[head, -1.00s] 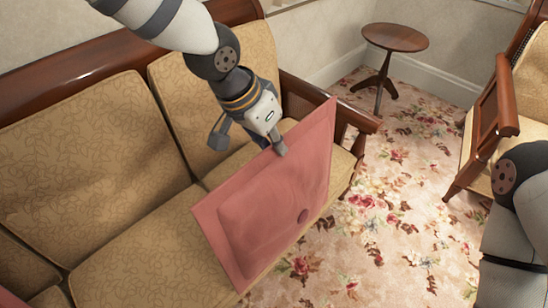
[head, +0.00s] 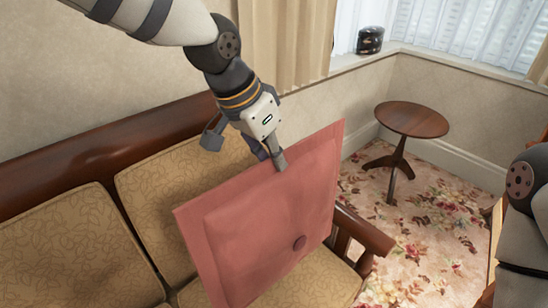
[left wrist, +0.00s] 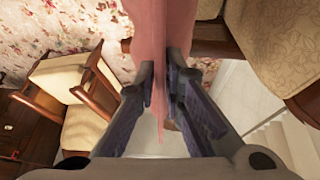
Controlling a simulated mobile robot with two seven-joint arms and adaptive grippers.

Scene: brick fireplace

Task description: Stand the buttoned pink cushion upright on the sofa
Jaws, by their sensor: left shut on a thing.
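The pink cushion (head: 258,232) has a dark button in its middle and hangs tilted from my left gripper (head: 272,160). The gripper is shut on its upper edge. In the left wrist view the cushion (left wrist: 160,30) runs between the two fingers of my left gripper (left wrist: 162,92). The cushion is in front of the sofa's backrest, above the sofa seat (head: 325,285); whether its lower edge touches the seat is hidden. The sofa has patterned gold cushions (head: 65,250) and a dark wooden frame. My right arm is at the right edge; its gripper is out of view.
A sofa armrest (head: 362,232) stands just right of the cushion. A round wooden side table (head: 411,120) stands in the corner on flowered carpet (head: 440,215). A dark object (head: 370,40) sits on the window ledge. An armchair (left wrist: 85,95) shows in the left wrist view.

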